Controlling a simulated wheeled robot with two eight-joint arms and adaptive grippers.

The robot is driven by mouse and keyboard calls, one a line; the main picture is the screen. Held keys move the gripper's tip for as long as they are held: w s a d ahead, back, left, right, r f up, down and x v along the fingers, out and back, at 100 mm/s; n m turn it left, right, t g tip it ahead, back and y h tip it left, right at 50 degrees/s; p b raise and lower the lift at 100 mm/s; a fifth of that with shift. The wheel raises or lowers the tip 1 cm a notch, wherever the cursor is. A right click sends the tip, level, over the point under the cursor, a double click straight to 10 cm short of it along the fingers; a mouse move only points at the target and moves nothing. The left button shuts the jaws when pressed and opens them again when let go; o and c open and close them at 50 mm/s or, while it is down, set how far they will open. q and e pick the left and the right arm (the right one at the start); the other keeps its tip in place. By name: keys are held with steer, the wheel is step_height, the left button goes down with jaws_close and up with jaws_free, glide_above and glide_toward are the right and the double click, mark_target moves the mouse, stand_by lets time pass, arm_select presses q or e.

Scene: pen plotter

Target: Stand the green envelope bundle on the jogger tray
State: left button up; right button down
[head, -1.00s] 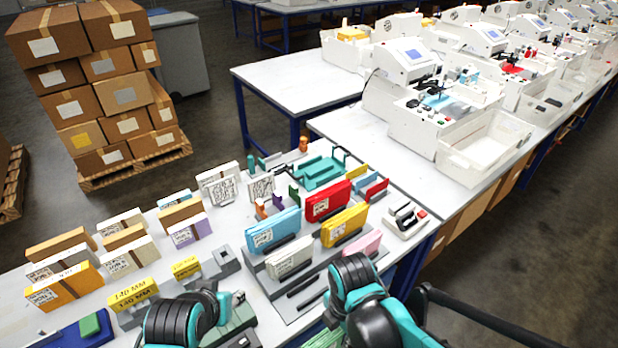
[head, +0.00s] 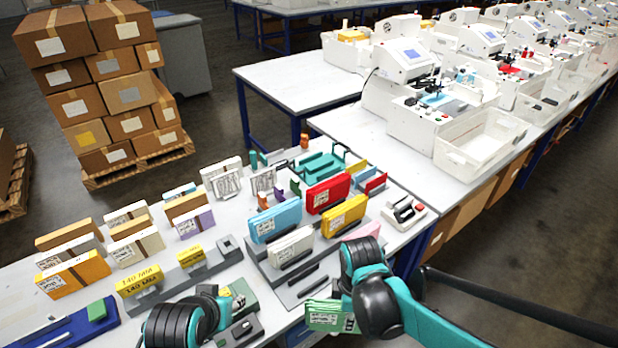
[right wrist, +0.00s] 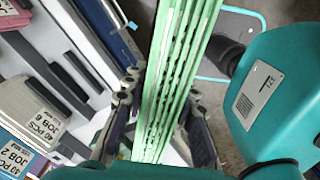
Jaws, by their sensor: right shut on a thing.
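The green envelope bundle (head: 325,316) is in my right gripper, at the table's front edge in the head view. In the right wrist view the bundle (right wrist: 172,75) runs up from between the fingers of my right gripper (right wrist: 160,115), which are shut on it. My right arm hides part of the bundle in the head view. My left gripper (head: 236,300) is low in the head view, over a green and grey fixture (head: 240,333); its jaws are too small and covered to read. I cannot tell for certain which fixture is the jogger tray.
A grey slotted rack (head: 298,292) holds blue, red, yellow and white bundles close to my right gripper. A teal frame (head: 318,167) stands behind them. More bundles stand at left, beside a blue tray (head: 45,341).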

steer(key=w+d+f+m, duration=0.5)
steer(key=w+d+m, duration=0.3)
steer(key=m, duration=0.9)
steer(key=shift+w+f+b, duration=0.35)
steer(key=shift+w, duration=0.75)
